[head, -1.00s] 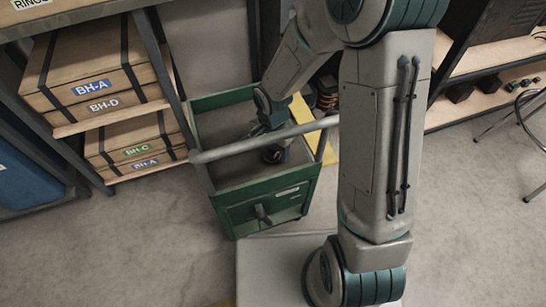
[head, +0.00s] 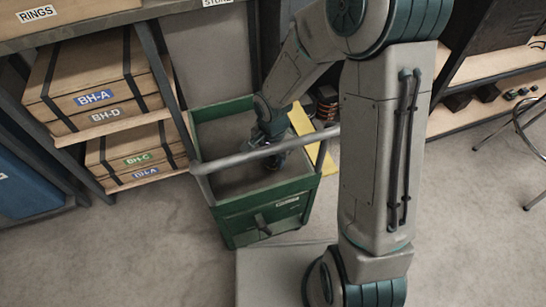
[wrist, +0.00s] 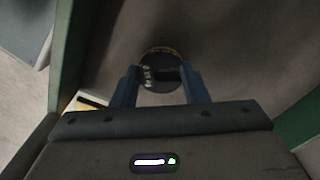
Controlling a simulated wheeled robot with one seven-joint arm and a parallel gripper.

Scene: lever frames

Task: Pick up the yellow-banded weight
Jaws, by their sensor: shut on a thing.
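The yellow-banded weight (wrist: 162,72) is a dark round piece with a yellow band along its far rim and pale marks on its face. In the wrist view it sits between the two blue fingers of my gripper (wrist: 160,88), which is shut on it. In the head view my gripper (head: 274,160) is down inside the green cart (head: 258,215), behind its grey handle bar. The weight is mostly hidden there by the gripper and bar. I cannot tell whether the weight touches the cart's floor.
The cart's green walls and grey handle (head: 262,148) surround the gripper closely. A shelf with wooden boxes (head: 92,80) stands at the left. Another shelf (head: 485,105) and a stool (head: 520,130) are at the right. Concrete floor (head: 130,235) is clear in front.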

